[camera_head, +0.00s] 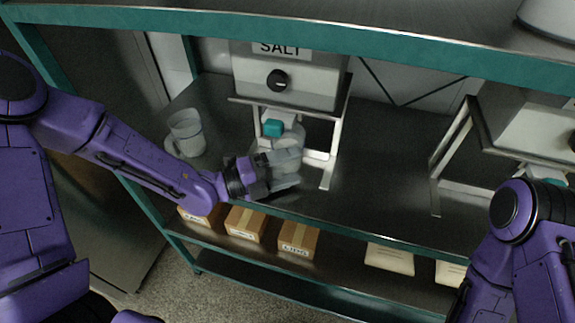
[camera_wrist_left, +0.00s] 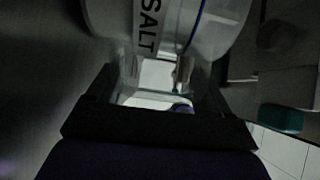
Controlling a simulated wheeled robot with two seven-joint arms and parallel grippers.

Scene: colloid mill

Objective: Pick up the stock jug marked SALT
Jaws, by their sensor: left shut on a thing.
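The stock jug marked SALT (camera_wrist_left: 160,28) fills the top of the left wrist view, a clear vessel with a black-on-white SALT label and a blue line. In the head view, the jug (camera_head: 292,136) stands under the dispenser marked SALT, partly hidden by my left gripper (camera_head: 284,168). That gripper reaches in from the left and front. Its two fingers, also in the left wrist view (camera_wrist_left: 165,85), are shut on the jug's handle side. I cannot tell whether the jug's base touches the shelf. My right gripper is out of view.
The SALT dispenser (camera_head: 290,75) with a black knob and teal valve (camera_head: 273,128) stands over the jug on white legs. Another clear jug (camera_head: 186,134) is to the left. Boxes (camera_head: 298,238) line the lower shelf. A second dispenser (camera_head: 535,135) is at right; bare shelf lies between.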

